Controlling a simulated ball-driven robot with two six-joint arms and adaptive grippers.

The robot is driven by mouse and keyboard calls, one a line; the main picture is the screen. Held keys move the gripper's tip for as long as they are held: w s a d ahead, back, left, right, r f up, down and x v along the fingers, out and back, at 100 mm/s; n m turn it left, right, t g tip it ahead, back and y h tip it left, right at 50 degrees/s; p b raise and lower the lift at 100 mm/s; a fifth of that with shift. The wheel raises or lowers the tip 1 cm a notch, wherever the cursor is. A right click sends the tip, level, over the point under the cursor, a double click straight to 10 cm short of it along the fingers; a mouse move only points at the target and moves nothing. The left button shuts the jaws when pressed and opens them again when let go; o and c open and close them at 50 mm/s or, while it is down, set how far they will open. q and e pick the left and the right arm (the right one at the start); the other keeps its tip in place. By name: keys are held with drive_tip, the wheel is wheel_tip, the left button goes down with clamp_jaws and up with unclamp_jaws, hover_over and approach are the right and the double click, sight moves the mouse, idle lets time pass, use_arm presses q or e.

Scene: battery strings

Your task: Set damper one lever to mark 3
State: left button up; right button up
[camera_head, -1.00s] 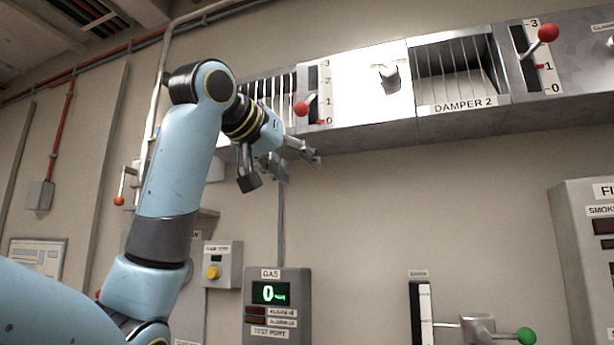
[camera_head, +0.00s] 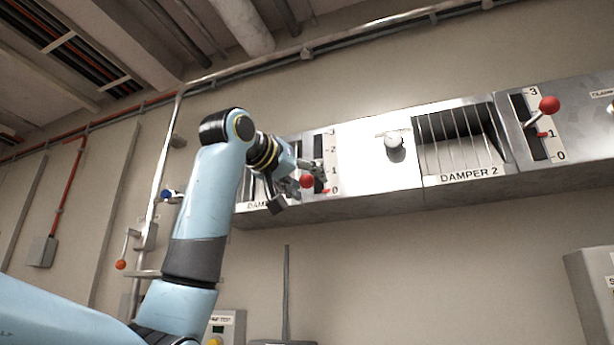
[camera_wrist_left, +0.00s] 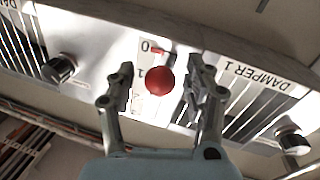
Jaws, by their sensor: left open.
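The damper one lever ends in a red ball (camera_head: 307,181), low on its slot beside the scale (camera_head: 332,162) marked 0 to 3. A small red pointer sits by the 0. In the left wrist view the red ball (camera_wrist_left: 160,81) shows between the two fingers, with the DAMPER 1 label (camera_wrist_left: 251,74) to the right. My left gripper (camera_head: 303,174) is open around or just in front of the ball; the fingers look apart from it on both sides. The lever's stem is mostly hidden behind the ball. My right gripper is out of view.
To the right on the same metal housing are a round knob (camera_head: 394,141), the DAMPER 2 grille (camera_head: 462,142) and its own red-ball lever (camera_head: 549,105). A pipe with a small lever (camera_head: 121,264) stands left.

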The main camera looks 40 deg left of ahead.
use_arm(q)
drive_tip(key=shift+w, duration=0.3)
clamp_jaws()
drive_tip(key=shift+w+f, duration=0.15)
drive_tip(key=shift+w, duration=0.05)
idle(0.3)
